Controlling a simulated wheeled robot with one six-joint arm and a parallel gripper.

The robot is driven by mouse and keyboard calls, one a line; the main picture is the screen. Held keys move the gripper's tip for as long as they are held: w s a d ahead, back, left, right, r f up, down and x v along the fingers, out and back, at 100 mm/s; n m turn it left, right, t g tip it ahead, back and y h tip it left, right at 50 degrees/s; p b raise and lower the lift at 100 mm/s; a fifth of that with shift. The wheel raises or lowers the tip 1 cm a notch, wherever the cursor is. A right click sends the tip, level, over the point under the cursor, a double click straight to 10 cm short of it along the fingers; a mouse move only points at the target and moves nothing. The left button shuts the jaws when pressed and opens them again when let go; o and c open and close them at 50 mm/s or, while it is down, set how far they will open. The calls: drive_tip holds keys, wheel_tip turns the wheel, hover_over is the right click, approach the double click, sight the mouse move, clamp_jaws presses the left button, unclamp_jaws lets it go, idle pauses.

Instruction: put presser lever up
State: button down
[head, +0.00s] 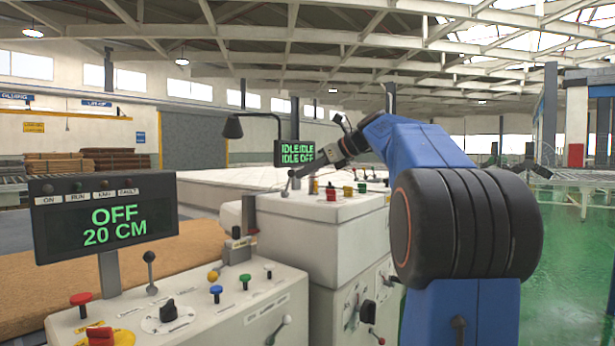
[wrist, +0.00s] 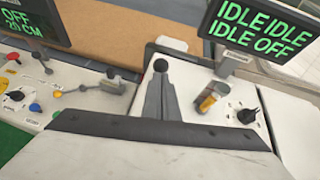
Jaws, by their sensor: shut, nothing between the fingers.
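My gripper (head: 297,172) is shut and empty at the end of my blue and black arm, over the middle console. In the wrist view its grey fingers (wrist: 167,103) lie together, their tips at a lever's black ball knob (wrist: 160,66). I cannot tell whether they touch it. In the head view this lever (head: 286,189) stands at the left end of the middle console's top, close to the fingertips. Its label is unreadable, so I cannot confirm that it is the presser lever. The fingers hide most of its shaft in the wrist view.
The middle console (head: 333,207) also bears buttons and a dial (wrist: 246,116). A screen reading IDLE IDLE, IDLE OFF (wrist: 262,32) stands behind it. The near console (head: 235,310) has buttons, a dial, another lever (head: 150,270) and a screen reading OFF 20 CM (head: 108,218). Green floor (head: 575,265) is open at right.

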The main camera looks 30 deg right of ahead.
drive_tip(key=w+a+r+g+h, duration=0.1)
drive_tip(key=w+a+r+g, duration=0.1)
drive_tip(key=w, duration=0.6)
drive_tip(key=shift+w+a+r+g, duration=0.3)
drive_tip(key=shift+w+a+r, duration=0.1)
drive_tip(key=shift+a+r, duration=0.2)
drive_tip(key=shift+f, duration=0.1)
idle(0.6)
